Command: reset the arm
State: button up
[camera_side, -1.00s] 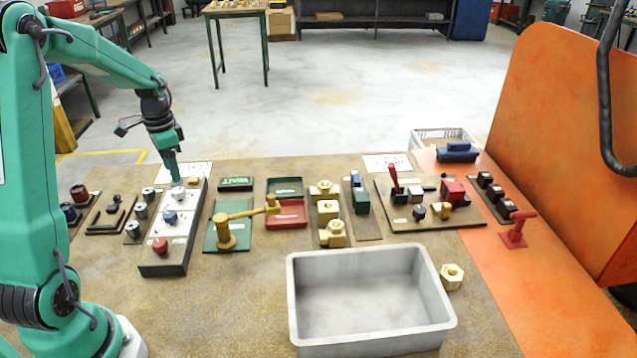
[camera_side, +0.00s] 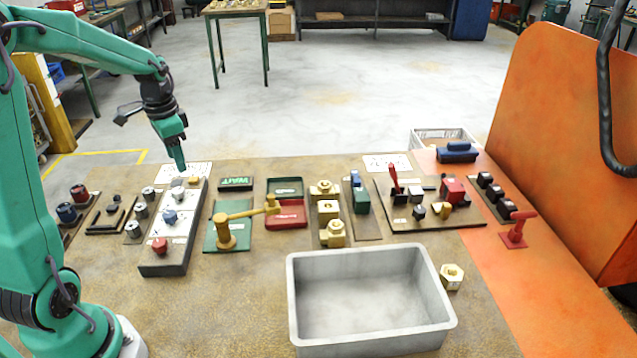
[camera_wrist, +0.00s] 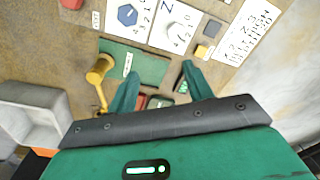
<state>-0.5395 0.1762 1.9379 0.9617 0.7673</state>
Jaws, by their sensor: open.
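My gripper (camera_side: 181,166) is above the far end of the white-topped control panel (camera_side: 184,232), apart from its knobs as far as I can tell. In the wrist view my gripper (camera_wrist: 157,88) shows two green fingers spread apart with nothing between them. The panel carries a pale knob (camera_side: 178,183) at the far end, a blue knob (camera_side: 169,216) in the middle and a red knob (camera_side: 160,245) at the near end. The blue knob (camera_wrist: 128,15) and the pale knob (camera_wrist: 181,33) also show in the wrist view.
A grey bin (camera_side: 372,338) stands at the front, with a brass hex nut (camera_side: 452,277) beside it. Right of the panel are a brass lever (camera_side: 226,236) on a green plate, brass blocks (camera_side: 328,209) and a red-handled lever (camera_side: 394,178). The orange machine wall (camera_side: 560,140) rises at right.

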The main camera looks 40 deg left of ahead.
jog(key=s+d+r+n+t, duration=0.1)
jog(key=s+d+r, duration=0.3)
jog(key=d, duration=0.6)
jog(key=s+d+r+n+t, duration=0.1)
jog(key=s+d+r+t, duration=0.3)
jog(key=s+d, duration=0.4)
jog(key=d, duration=0.3)
jog(key=shift+s+n, duration=0.3)
jog(key=shift+a, duration=0.1)
